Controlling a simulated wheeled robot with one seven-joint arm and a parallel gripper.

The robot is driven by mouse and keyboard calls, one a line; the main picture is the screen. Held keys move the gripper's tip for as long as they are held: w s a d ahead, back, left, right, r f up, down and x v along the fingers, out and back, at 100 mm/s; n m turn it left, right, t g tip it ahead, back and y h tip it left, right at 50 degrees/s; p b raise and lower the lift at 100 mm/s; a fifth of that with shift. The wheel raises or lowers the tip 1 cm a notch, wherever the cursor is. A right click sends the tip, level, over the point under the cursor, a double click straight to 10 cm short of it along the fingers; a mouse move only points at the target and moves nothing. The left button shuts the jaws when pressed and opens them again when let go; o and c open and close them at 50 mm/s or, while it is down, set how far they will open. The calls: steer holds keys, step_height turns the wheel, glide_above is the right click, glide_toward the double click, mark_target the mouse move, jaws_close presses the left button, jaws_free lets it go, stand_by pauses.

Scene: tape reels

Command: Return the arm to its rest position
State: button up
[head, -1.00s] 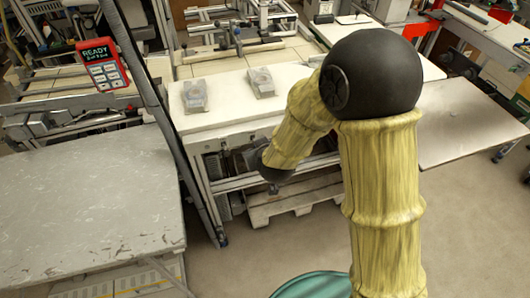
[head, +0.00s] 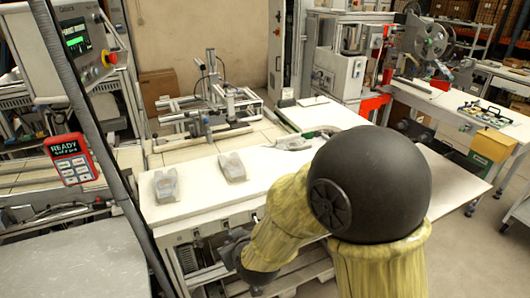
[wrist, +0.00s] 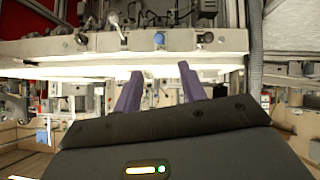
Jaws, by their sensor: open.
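My arm, in a yellow ribbed sleeve (head: 385,268) with a large black joint (head: 385,180), fills the lower right of the head view. It bends down to the left, and its far dark end (head: 240,258) is at the front side of the white workbench (head: 205,208). The fingers cannot be made out in the head view. In the wrist view my gripper (wrist: 160,82) shows two purple fingers spread apart with nothing between them. A pale bench-like edge (wrist: 70,50) runs across beyond the fingertips.
Two clear packs (head: 232,166) (head: 165,185) lie on the workbench. A metal fixture (head: 212,100) stands behind it. A red card reader (head: 72,158) and a dark post (head: 95,150) are on the left. Open floor (head: 480,250) lies at the right.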

steer(key=s+d+r+m+g+h+p, duration=0.1)
steer(key=s+d+m+g, duration=0.1)
steer(key=d, duration=0.7)
steer(key=s+d+r+m+g+h+p, duration=0.1)
steer(key=s+d+m+g+h, duration=0.1)
steer(key=d, duration=0.7)
steer(key=s+d+r+m+g+h+p, duration=0.1)
steer(key=s+d+r+m+g, duration=0.1)
steer(key=s+d, duration=0.3)
steer(key=d+m, duration=0.1)
steer(key=d, duration=0.2)
steer(key=shift+s+d+m+g+p, duration=0.3)
steer(key=shift+s+d+m+p, duration=0.1)
steer(key=shift+r, duration=0.1)
